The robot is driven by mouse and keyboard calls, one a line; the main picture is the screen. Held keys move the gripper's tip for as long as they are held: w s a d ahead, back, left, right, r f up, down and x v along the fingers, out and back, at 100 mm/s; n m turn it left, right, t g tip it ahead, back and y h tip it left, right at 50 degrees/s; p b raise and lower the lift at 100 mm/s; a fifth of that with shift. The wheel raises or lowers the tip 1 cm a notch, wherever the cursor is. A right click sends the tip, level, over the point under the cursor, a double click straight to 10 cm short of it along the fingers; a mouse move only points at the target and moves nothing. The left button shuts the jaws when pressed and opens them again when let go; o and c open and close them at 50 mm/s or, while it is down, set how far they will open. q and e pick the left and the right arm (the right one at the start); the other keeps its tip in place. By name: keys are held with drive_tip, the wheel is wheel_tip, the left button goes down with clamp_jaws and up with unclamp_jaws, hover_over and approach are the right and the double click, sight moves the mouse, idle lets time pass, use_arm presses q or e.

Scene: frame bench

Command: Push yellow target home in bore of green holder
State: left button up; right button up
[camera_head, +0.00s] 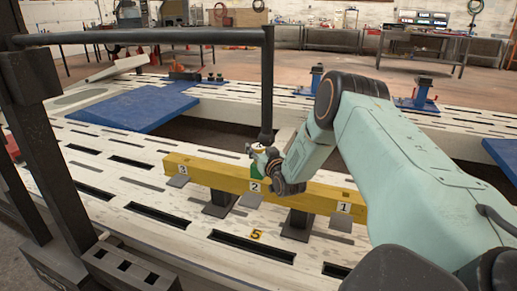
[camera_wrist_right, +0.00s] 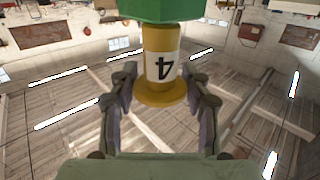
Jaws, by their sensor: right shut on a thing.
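The yellow target (camera_wrist_right: 158,72) carries a white label with a 4, upside down in the right wrist view, and has a wide yellow flange. Its other end meets the green holder (camera_wrist_right: 160,9) at the top of that view. How deep it sits in the bore is hidden. My right gripper (camera_wrist_right: 161,88) has one finger on each side of the target and is shut on it. In the head view my right gripper (camera_head: 277,168) is at the yellow beam, beside the small green holder (camera_head: 253,168), and partly covers it. My left gripper is not in view.
The yellow beam (camera_head: 215,177) has labels 1, 2 and 3 and stands on dark supports above the slotted pale bench (camera_head: 170,225). A black post (camera_head: 267,85) rises close behind the gripper. A blue plate (camera_head: 135,108) lies at the left.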

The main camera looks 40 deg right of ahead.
drive_tip(key=shift+f, duration=0.15)
drive_tip(key=o, duration=1.2)
drive_tip(key=shift+o, duration=0.2)
drive_tip(key=shift+s+a, duration=0.1)
drive_tip(key=shift+s, duration=0.45)
drive_tip(key=v, duration=1.1)
drive_tip(key=shift+a, duration=0.1)
